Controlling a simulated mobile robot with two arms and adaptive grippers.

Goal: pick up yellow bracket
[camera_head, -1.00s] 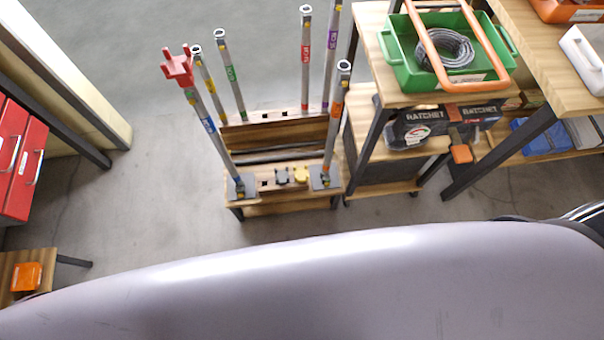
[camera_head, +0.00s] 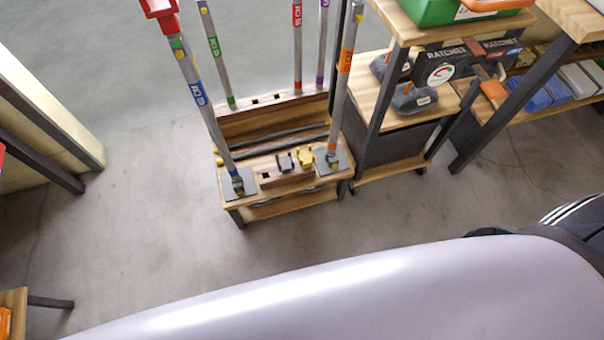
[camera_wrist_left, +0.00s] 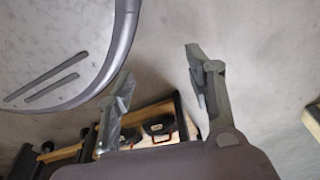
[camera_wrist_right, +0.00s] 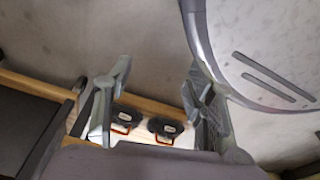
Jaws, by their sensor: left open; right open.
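The yellow bracket (camera_head: 306,157) sits on the front ledge of a low wooden rack (camera_head: 262,212), right of a dark grey bracket (camera_head: 284,162) and beside the foot of the orange-banded pole. No gripper shows in the head view. My left gripper (camera_wrist_left: 158,85) is open with nothing between its fingers in the left wrist view. My right gripper (camera_wrist_right: 160,90) is open and empty in the right wrist view. The yellow bracket cannot be made out in either wrist view.
Upright poles stand on the rack, including a blue-banded one (camera_head: 200,95) and an orange-banded one (camera_head: 345,75). A wooden shelf unit (camera_head: 400,30) with a green tray (camera_head: 440,10) stands close right. Grey floor (camera_head: 140,215) is clear in front and left.

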